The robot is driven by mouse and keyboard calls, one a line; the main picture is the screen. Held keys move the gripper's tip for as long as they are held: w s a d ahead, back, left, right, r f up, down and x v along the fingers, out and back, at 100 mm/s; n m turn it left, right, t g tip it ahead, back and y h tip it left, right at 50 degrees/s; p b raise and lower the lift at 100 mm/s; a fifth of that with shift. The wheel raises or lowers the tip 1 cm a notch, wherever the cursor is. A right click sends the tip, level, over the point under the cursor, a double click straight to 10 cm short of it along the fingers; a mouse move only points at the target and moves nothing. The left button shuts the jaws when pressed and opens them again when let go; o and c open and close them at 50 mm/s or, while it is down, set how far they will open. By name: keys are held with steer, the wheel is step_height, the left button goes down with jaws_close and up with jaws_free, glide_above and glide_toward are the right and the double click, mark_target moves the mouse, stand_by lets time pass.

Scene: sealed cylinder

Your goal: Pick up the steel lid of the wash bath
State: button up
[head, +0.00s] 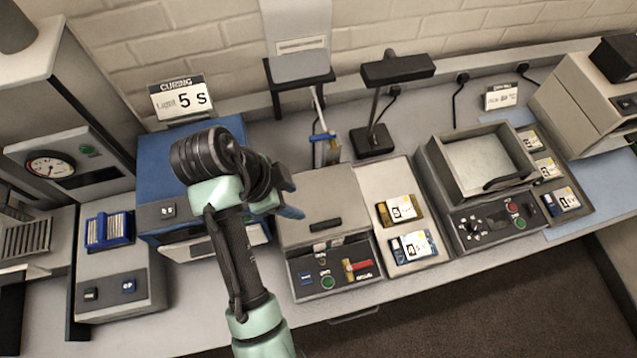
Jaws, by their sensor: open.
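A flat grey steel lid (335,200) with a dark bar handle (311,225) covers a box-shaped bath (333,277) in the middle of the bench. The lid lies flat and looks closed. I take this box as the wash bath; its label is too small to read. My gripper (291,196) is open and empty, above and to the left of the lid, with its fingers pointing right. The gripper and wrist hide part of the lid's left edge. I cannot tell the exact height of the fingers over the lid.
A blue curing box (160,190) stands left, partly behind my arm. A black lamp (388,90) and a blue-handled tool (325,145) stand behind the lid. Labelled cartons (412,245) lie on a tray to its right. A second grey unit (440,185) stands further right.

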steer(key=s+f, duration=0.1)
steer(key=s, duration=0.1)
steer(key=b, duration=0.6)
glide_toward(323, 224)
step_height(323, 224, down, 2)
steer(key=shift+w+f+m+g+h, duration=0.1)
steer(key=shift+f+m+g+h, duration=0.05)
steer(key=shift+m+g+h, duration=0.2)
steer(key=shift+b+x, duration=0.8)
steer(key=shift+b, duration=0.25)
steer(key=shift+w+d, duration=0.1)
steer(key=shift+d+f+b, duration=0.1)
steer(key=shift+f+b, duration=0.2)
steer(key=shift+b, duration=0.1)
steer(key=shift+w+b+x, duration=0.15)
steer(key=shift+b+x, duration=0.2)
steer(key=shift+x, duration=0.75)
steer(key=shift+w+b+x, duration=0.1)
steer(key=shift+b+x, duration=0.2)
steer(key=shift+x, duration=0.8)
jaws_close()
steer(key=shift+r, duration=0.1)
